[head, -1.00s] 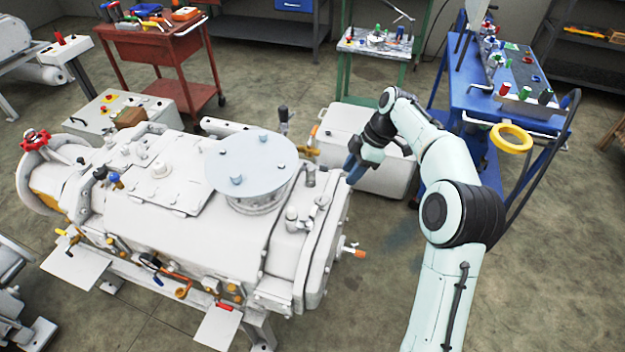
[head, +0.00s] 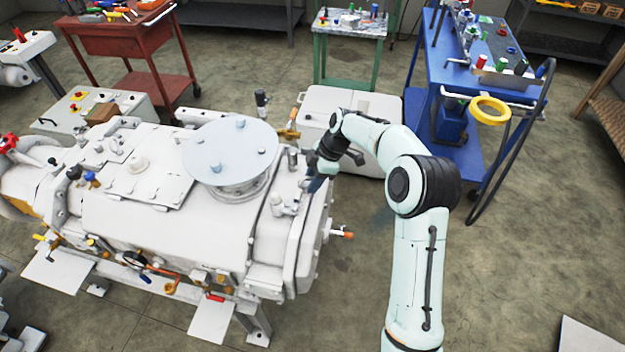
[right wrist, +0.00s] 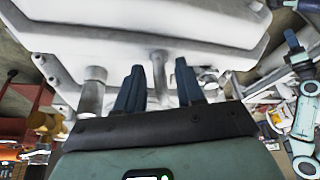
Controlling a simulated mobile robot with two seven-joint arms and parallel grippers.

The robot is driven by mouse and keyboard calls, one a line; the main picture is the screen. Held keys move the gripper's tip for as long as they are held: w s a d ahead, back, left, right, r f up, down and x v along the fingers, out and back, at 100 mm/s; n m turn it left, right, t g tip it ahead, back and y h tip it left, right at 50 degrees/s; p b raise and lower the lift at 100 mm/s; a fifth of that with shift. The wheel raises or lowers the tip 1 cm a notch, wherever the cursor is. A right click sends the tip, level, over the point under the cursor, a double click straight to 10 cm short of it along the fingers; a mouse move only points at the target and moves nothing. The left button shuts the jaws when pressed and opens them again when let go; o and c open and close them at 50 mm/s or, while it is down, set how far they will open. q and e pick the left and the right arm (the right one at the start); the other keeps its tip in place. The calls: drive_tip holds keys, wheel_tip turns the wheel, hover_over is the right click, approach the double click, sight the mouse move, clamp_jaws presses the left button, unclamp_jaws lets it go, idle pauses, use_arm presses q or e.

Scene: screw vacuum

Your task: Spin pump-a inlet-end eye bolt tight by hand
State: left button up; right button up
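The pump (head: 150,215) is a large white machine on the left in the head view, with a round grey-blue flange plate on top. My right gripper (head: 313,185) is at the top of its right end, beside short upright posts. In the right wrist view, my right gripper (right wrist: 158,88) has two dark blue fingers standing apart. A thin pale post (right wrist: 160,68) shows between the fingers; I cannot tell whether it is the eye bolt or whether the fingers touch it. A thicker pale cylinder (right wrist: 94,88) stands left of them. No eye ring can be made out. My left gripper is out of view.
A white box (head: 350,112) stands behind the pump's right end. A blue workbench (head: 478,75) with a yellow ring (head: 489,110) is at right. Red (head: 125,42) and green (head: 348,48) carts stand behind. An orange-tipped fitting (head: 342,234) sticks out of the pump. Floor at lower right is mostly clear.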

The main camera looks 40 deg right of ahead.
drive_tip(key=shift+f, duration=0.2)
clamp_jaws()
drive_tip(key=m+b, duration=0.2)
drive_tip(key=b, duration=0.1)
drive_tip(key=shift+s+a+f+m+t+h, duration=0.15)
drive_tip(key=shift+s+a+m+t+h, duration=0.05)
drive_tip(key=shift+m+t+h, duration=0.2)
drive_tip(key=shift+m+t+b, duration=0.3)
drive_tip(key=shift+m+b, duration=0.2)
drive_tip(key=shift+m, duration=0.3)
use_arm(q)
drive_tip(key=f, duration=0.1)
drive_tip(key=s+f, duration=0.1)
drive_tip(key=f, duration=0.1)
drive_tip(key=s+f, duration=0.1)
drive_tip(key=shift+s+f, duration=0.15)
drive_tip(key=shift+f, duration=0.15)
use_arm(e)
drive_tip(key=shift+r, duration=0.2)
unclamp_jaws()
